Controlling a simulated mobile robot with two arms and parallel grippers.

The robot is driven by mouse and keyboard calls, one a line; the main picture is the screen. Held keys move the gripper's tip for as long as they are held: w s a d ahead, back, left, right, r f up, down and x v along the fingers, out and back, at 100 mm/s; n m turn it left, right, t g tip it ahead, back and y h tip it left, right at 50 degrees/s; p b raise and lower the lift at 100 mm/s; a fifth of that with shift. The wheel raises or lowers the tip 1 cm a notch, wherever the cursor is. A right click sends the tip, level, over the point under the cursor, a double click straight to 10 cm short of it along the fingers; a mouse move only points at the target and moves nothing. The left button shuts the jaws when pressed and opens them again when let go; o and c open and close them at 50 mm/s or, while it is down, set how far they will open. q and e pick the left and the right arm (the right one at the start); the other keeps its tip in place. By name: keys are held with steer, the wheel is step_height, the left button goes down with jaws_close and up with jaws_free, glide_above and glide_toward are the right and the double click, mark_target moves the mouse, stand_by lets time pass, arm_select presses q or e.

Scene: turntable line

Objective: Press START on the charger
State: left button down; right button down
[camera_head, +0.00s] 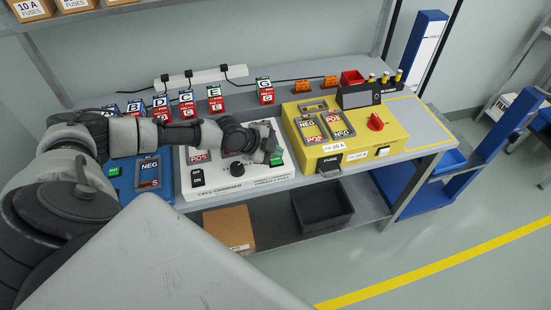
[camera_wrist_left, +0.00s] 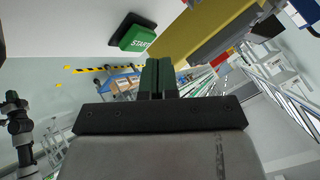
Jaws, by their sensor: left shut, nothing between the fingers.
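The white charger (camera_head: 240,183) stands on the bench in the head view, with a black knob and a dark rocker switch on its front. Its green START button (camera_head: 277,160) shows at its right end, partly hidden by my left gripper (camera_head: 270,146). In the left wrist view the START button (camera_wrist_left: 137,39) is on a white face, just above and left of my left fingertips (camera_wrist_left: 158,64). The left fingers are shut and empty. In that view they look apart from the button; the exact distance is hard to tell. My right gripper is in neither view.
A yellow tester (camera_head: 345,135) with a red knob stands right of the charger. A blue unit (camera_head: 127,178) lies left of it under my arm. Lettered cell packs (camera_head: 215,100) line the back. A black bin (camera_head: 322,208) and a cardboard box (camera_head: 230,228) sit below.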

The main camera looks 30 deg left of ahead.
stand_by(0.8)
arm_select(q)
steer(key=shift+f+b, duration=0.35)
steer(key=shift+b, duration=0.05)
steer(key=shift+s+d, duration=0.1)
steer(key=shift+s, duration=0.05)
steer(key=shift+s+d+f+b, duration=0.1)
steer(key=shift+s+f+b, duration=0.1)
steer(key=shift+f+b, duration=0.25)
steer(key=shift+s+d+f+b, duration=0.1)
steer(key=shift+s+f+b, duration=0.05)
steer(key=shift+f+b, duration=0.3)
stand_by(0.9)
steer(key=shift+a+r, duration=0.1)
steer(key=shift+r, duration=0.1)
steer(key=shift+w+a+r, duration=0.25)
steer(key=shift+w, duration=0.05)
steer(key=shift+w+a+r, duration=0.1)
steer(key=shift+r, duration=0.15)
steer(key=shift+r, duration=0.1)
